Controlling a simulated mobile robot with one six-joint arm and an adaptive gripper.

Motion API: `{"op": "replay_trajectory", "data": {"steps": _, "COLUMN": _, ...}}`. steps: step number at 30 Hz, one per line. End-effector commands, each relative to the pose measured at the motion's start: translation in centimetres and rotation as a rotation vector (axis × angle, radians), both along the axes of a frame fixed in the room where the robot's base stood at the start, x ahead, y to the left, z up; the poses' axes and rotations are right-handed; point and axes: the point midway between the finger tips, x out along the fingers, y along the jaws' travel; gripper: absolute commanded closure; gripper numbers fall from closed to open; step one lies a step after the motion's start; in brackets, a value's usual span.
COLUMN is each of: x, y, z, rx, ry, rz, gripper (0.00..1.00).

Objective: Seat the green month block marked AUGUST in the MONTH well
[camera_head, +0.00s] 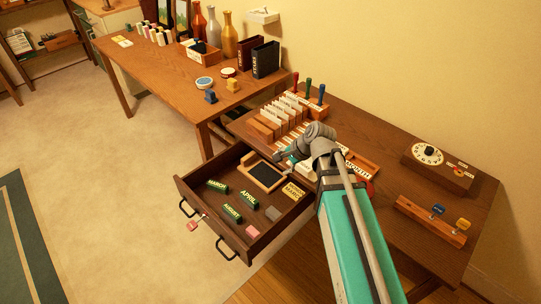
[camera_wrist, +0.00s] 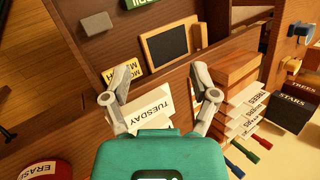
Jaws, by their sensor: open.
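The green AUGUST block (camera_head: 232,213) lies in the open drawer, near its front, in the head view. Two similar green blocks, MARCH (camera_head: 217,186) and APRIL (camera_head: 249,200), lie near it. A wooden holder with a white label that seems to read MONTH (camera_head: 357,171) is on the desk, partly behind my arm; its well is not clearly visible. My gripper (camera_wrist: 163,78) is open and empty in the wrist view, above a white TUESDAY card (camera_wrist: 150,108). In the head view my gripper is near the desk's front edge, away from the AUGUST block. Part of a green block (camera_wrist: 144,3) shows at the wrist view's top edge.
The drawer (camera_head: 213,228) also holds a framed dark slate (camera_head: 265,175), a yellow tag (camera_head: 292,191), and grey and pink blocks. A wooden card rack (camera_head: 280,115) stands behind my gripper. A dial box (camera_head: 437,165) and a peg rail (camera_head: 430,220) are at right.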

Motion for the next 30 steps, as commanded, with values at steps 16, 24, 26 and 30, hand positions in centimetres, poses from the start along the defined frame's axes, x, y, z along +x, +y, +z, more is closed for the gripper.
{"op": "replay_trajectory", "data": {"steps": 16, "x": -3.2, "y": -7.8, "z": 9.5, "rx": -0.308, "ry": -0.087, "rz": 0.332, "gripper": 0.24}}
{"op": "replay_trajectory", "data": {"steps": 24, "x": -5.0, "y": -11.6, "z": 14.1, "rx": -0.440, "ry": -0.090, "rz": 0.506, "gripper": 0.24}}
{"op": "replay_trajectory", "data": {"steps": 26, "x": -5.4, "y": -12.5, "z": 15.1, "rx": -0.467, "ry": -0.087, "rz": 0.547, "gripper": 0.24}}
{"op": "replay_trajectory", "data": {"steps": 30, "x": -6.4, "y": -14.4, "z": 17.6, "rx": -0.527, "ry": -0.076, "rz": 0.637, "gripper": 0.24}}
